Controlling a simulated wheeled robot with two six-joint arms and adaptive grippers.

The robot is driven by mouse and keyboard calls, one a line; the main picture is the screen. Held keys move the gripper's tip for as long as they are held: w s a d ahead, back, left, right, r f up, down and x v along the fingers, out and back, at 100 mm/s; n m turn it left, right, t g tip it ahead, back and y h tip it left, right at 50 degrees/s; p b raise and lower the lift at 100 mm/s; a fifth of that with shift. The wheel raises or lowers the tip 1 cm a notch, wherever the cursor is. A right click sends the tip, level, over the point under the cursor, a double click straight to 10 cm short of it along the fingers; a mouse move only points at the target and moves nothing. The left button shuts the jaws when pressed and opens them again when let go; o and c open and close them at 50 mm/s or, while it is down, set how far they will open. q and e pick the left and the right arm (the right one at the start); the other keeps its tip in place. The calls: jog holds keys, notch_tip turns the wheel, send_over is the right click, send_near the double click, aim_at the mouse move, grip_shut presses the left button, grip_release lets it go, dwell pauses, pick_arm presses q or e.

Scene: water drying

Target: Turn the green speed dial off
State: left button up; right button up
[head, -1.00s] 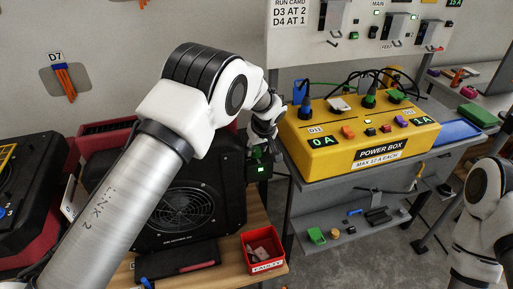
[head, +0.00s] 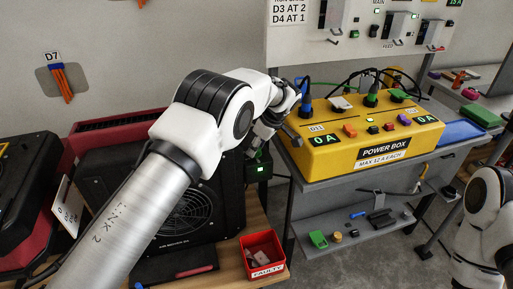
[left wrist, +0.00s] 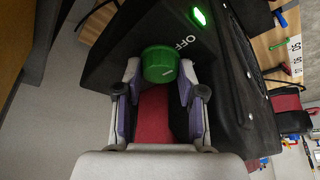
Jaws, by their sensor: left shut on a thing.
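The green speed dial (left wrist: 160,64) is on the black housing of the air mover, beside the white word OFF in the left wrist view. My left gripper (left wrist: 158,84) is shut on the dial, with a finger on each side of it. A green light (left wrist: 199,16) glows near OFF. In the head view my left gripper (head: 256,152) is at the right side of the black air mover (head: 218,212), partly hidden by my wrist. My right gripper is out of view.
A yellow power box (head: 325,164) with cables and 0 A readouts stands on the bench to the right. A red FAULTY bin (head: 262,260) is on the wooden table. Another dark machine (head: 20,200) is at far left.

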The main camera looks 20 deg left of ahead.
pick_arm(q)
jog(key=shift+n, duration=0.5)
jog(key=o, duration=0.9)
jog(key=shift+c, duration=0.2)
jog(key=w+v, duration=0.1)
jog(key=v, duration=1)
jog(key=shift+s+d+r, duration=0.2)
jog(key=shift+s+r, duration=0.1)
jog(key=shift+r, duration=0.1)
